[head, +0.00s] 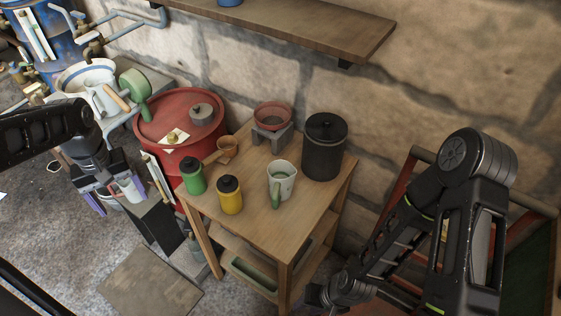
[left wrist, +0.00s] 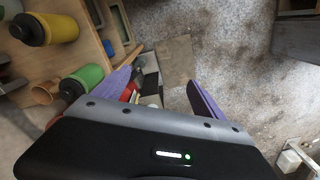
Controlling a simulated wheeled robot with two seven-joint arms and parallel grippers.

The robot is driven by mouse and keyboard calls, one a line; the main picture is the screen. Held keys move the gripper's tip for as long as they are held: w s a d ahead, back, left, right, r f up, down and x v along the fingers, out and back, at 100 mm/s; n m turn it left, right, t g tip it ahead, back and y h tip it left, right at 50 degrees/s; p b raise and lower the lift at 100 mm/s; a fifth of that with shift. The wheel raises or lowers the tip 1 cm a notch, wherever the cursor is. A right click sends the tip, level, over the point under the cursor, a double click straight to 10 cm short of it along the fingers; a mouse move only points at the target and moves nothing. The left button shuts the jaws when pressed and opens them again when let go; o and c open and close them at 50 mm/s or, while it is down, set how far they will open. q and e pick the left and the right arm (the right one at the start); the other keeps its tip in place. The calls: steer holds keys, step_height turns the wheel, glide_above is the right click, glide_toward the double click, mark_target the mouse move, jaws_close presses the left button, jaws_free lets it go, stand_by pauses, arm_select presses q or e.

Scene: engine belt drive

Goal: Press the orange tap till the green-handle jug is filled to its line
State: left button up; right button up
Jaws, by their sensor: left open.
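The green-handle jug (head: 284,178) is a pale jug standing upright near the front right of the wooden table (head: 255,228). Its green handle faces the front. I cannot read its fill line or level. I cannot make out an orange tap for certain in either view. My left gripper (head: 108,190) hangs over the floor left of the table, well apart from the jug. In the left wrist view its purple fingers (left wrist: 160,92) are spread with nothing held between them. My right arm comes in at the right, and its gripper's fingers do not show.
A yellow bottle (head: 230,198), a green bottle (head: 192,176), a wooden cup (head: 228,148), a black canister (head: 324,150) and a pink bowl (head: 272,115) on a grey stand share the table. A red barrel (head: 160,120) stands behind left. A shelf (head: 300,30) overhangs the back.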

steer(key=shift+c, duration=0.3)
steer(key=shift+c, duration=0.7)
steer(key=c, duration=0.4)
arm_select(q)
steer(key=s+d+f+m+h, duration=0.1)
steer(key=d+f+m+h, duration=0.2)
steer(key=d+f, duration=1.4)
arm_select(e)
jaws_close()
arm_select(q)
steer(key=s+d+f+m+h, duration=0.1)
steer(key=s+d+f, duration=1.1)
steer(key=s, duration=0.2)
steer(key=shift+d+f+t, duration=0.15)
steer(key=shift+f+t, duration=0.05)
steer(key=shift+t, duration=0.1)
steer(key=shift+c, duration=0.2)
